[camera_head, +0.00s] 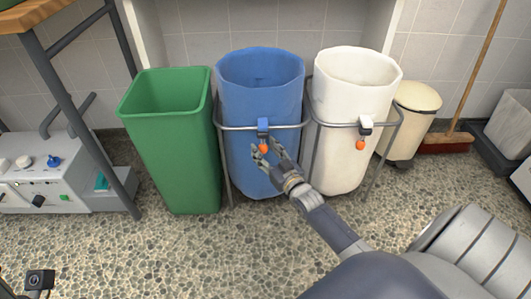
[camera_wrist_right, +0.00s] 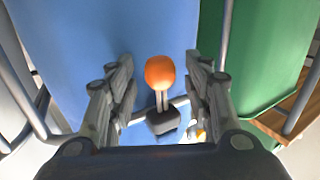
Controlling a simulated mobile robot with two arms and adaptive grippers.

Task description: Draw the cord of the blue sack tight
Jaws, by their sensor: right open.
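The blue sack (camera_head: 258,85) stands open-mouthed in a metal frame, between a green bin and a white sack. My right gripper (camera_head: 264,155) is open at the orange ball, in front of the sack. In the right wrist view, the orange ball (camera_wrist_right: 160,72) on its pale cord (camera_wrist_right: 161,101) lies between the two spread fingers, with a gap on each side. A dark block (camera_wrist_right: 164,120) sits at the cord's other end.
The green bin (camera_head: 168,140) stands left of the blue sack. The white sack (camera_head: 350,85) on the right has its own orange ball (camera_head: 360,145). A small pedal bin (camera_head: 413,115) and a broom (camera_head: 446,142) are farther right. The speckled floor (camera_head: 190,255) in front is clear.

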